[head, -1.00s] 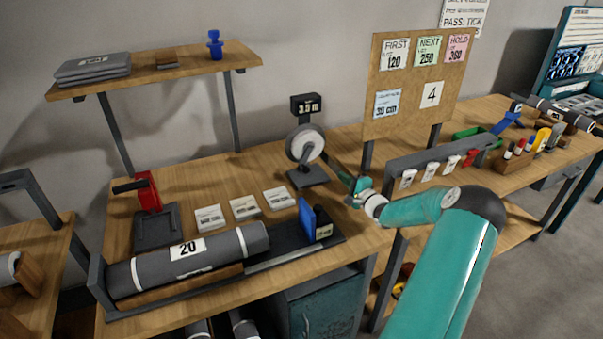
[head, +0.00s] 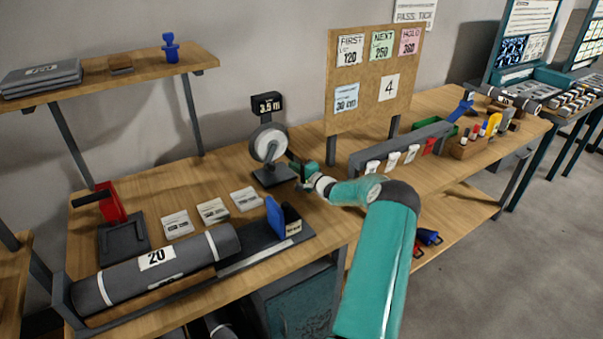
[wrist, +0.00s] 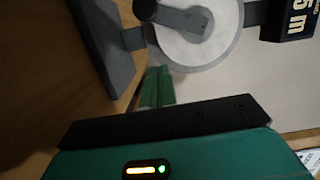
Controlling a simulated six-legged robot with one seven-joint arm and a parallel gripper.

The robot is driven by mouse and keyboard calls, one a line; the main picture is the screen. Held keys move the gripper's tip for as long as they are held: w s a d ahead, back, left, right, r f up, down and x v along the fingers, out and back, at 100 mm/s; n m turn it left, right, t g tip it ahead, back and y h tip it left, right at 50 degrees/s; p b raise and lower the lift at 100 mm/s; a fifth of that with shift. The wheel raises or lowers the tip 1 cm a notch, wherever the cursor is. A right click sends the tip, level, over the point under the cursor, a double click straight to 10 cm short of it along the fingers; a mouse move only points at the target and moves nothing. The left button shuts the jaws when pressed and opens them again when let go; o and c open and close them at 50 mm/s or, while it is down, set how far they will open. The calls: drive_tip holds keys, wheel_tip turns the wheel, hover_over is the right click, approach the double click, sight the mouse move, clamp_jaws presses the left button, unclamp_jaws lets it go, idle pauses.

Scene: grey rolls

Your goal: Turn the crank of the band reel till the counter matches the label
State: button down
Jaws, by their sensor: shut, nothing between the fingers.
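The band reel (head: 268,143) is a pale disc on a dark stand on the bench; it also shows at the top of the wrist view (wrist: 185,50). Its counter (head: 267,104) reads 3.5 m; part of this counter (wrist: 295,15) shows in the wrist view. The dark crank arm (wrist: 182,19) crosses the disc and ends in a round knob (wrist: 146,9). My gripper (head: 293,165) is just right of the reel, its green fingers (wrist: 157,87) together and empty, apart from the knob in the wrist picture. I cannot tell which label belongs to the reel.
A pinboard (head: 340,110) with several cards stands behind to the right. A low dark rail (head: 400,147) with tags is right of my arm. A grey roll (head: 200,254) marked 20 lies in a cradle front left. White cards (head: 212,210) lie left of the reel.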

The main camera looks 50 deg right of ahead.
sight(270, 163)
drive_tip(key=shift+w+a, duration=0.9)
drive_tip(key=shift+w, duration=0.15)
drive_tip(key=shift+w+a, duration=0.35)
drive_tip(key=shift+a, duration=0.55)
drive_tip(key=m, duration=0.1)
drive_tip(key=a+m, duration=0.1)
drive_tip(key=m, duration=0.1)
drive_tip(key=shift+w+a+r+t, duration=0.1)
drive_tip(key=shift+w+a+t, duration=0.15)
drive_tip(key=shift+a+t, duration=0.1)
drive_tip(key=shift+d, duration=0.15)
